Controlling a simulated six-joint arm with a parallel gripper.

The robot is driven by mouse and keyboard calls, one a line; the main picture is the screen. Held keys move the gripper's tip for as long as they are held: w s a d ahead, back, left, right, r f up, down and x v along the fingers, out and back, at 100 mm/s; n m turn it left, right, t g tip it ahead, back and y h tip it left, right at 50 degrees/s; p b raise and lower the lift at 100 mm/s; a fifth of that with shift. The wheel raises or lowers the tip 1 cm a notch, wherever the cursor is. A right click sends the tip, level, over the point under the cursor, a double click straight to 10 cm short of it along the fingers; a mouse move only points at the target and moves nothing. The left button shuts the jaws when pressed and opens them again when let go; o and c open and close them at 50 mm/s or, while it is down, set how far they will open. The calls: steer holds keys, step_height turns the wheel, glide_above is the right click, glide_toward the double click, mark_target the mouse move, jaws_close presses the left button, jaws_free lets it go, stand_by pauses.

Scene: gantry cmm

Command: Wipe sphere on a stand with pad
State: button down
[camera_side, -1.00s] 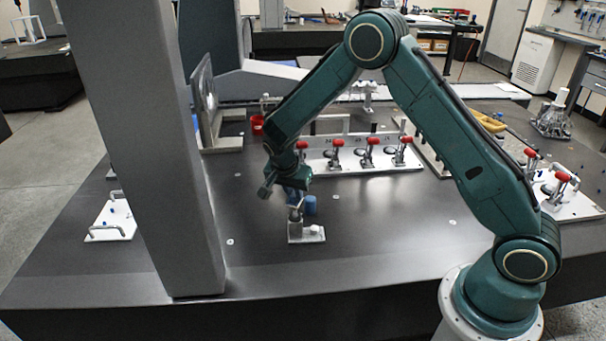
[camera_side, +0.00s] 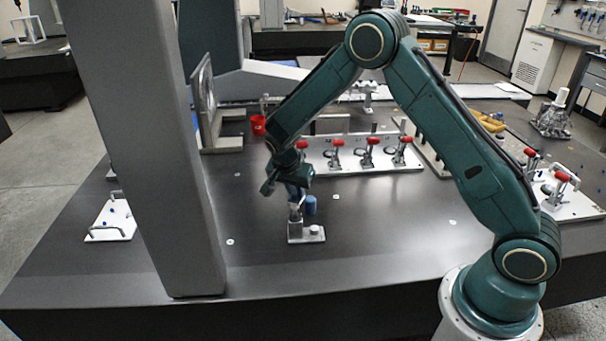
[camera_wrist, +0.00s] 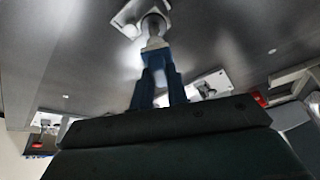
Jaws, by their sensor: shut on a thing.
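The stand's pale base plate (camera_side: 317,235) lies on the dark table, with a short post at its left end. The grey sphere (camera_wrist: 154,24) shows at the top of the wrist view, just beyond the fingertips. My gripper (camera_side: 294,197) points down over the stand. Its blue fingers (camera_wrist: 156,60) are shut on a small pale pad (camera_wrist: 155,43). The pad overlaps the near side of the sphere in the wrist view; I cannot tell whether they touch. In the side view the pad and sphere are too small to separate clearly.
A blue cylinder (camera_side: 311,205) appears close to the right of my fingers. Behind stands a white fixture plate (camera_side: 350,163) with red-handled clamps. A red cup (camera_side: 258,124) is at the back. A white plate with handles (camera_side: 111,222) is at left, beyond the grey column (camera_side: 160,150).

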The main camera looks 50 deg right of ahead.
mark_target(294, 193)
steer(key=shift+s+a, duration=0.2)
steer(key=shift+a, duration=0.35)
steer(key=shift+s+a, duration=0.15)
steer(key=shift+a, duration=0.4)
steer(key=shift+w+d, duration=0.2)
steer(key=shift+d, duration=0.35)
steer(key=shift+w+d, duration=0.15)
steer(key=shift+d, duration=0.4)
stand_by(0.6)
steer(key=shift+s+a, duration=0.15)
steer(key=shift+a, duration=0.4)
stand_by(0.5)
steer(key=shift+r, duration=0.1)
steer(key=shift+r, duration=3.4)
